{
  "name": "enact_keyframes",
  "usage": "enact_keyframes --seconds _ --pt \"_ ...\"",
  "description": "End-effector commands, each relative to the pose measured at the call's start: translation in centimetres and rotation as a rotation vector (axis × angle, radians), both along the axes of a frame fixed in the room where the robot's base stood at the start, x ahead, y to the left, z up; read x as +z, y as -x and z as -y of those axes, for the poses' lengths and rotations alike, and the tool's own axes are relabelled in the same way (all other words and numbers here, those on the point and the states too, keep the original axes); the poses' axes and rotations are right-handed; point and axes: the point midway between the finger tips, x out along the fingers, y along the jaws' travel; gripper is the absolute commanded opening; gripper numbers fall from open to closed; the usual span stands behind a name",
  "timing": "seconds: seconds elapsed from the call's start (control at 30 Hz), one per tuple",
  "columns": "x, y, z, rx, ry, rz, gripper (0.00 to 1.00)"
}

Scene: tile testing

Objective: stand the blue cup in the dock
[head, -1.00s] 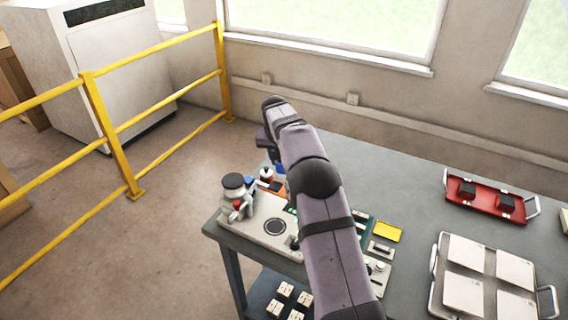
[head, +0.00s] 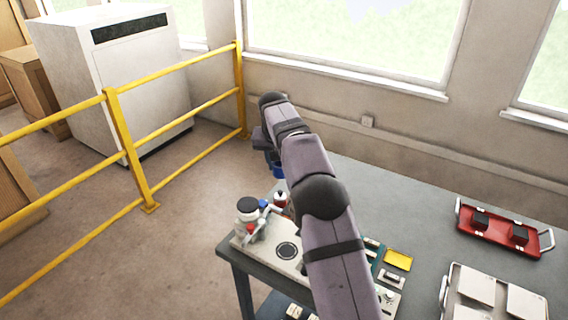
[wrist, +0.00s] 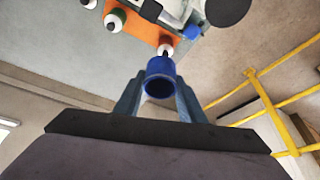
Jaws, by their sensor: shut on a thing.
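The blue cup (wrist: 160,78) is between the two fingers of my gripper (wrist: 159,90) in the wrist view, its round dark opening toward the camera. My gripper is shut on it. In the head view the blue cup (head: 278,172) shows partly beneath my gripper (head: 272,158), above the far left part of the bench; my arm covers some of it. I cannot make out which fixture is the dock. An orange piece (wrist: 128,22) with white, dark-tipped parts lies beyond the cup in the wrist view.
A second blue round part (wrist: 192,32) lies near the orange piece. A black-topped fixture (head: 247,206) stands at the bench's left end. A red tray (head: 505,239) and a tray of pale tiles are at right. A yellow railing (head: 124,135) stands left of the bench.

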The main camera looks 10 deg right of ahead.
Motion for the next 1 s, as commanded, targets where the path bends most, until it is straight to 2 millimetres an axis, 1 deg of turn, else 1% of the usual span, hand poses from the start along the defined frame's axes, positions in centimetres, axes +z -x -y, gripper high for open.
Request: enact_keyframes --seconds 0.03,0.23,0.37,0.5,0.63,0.73,0.9,1.0 --pt "0.5 0.4 -0.2 0.004 0.001 0.000 0.10" --pt "1.0 2.1 -0.9 0.026 0.000 0.001 0.10" --pt "0.8 3.9 -1.4 0.051 0.000 0.000 0.10" --pt "0.0 6.1 -1.6 0.074 0.001 0.001 0.10" --pt "-1.4 8.4 -1.6 0.083 0.001 0.000 0.10" --pt "-2.9 10.3 -1.4 0.082 0.000 -0.001 0.10" --pt "-6.5 13.6 -0.7 0.066 0.000 -0.002 0.10" --pt "-8.5 15.3 -0.5 0.053 -0.001 -0.002 0.10"
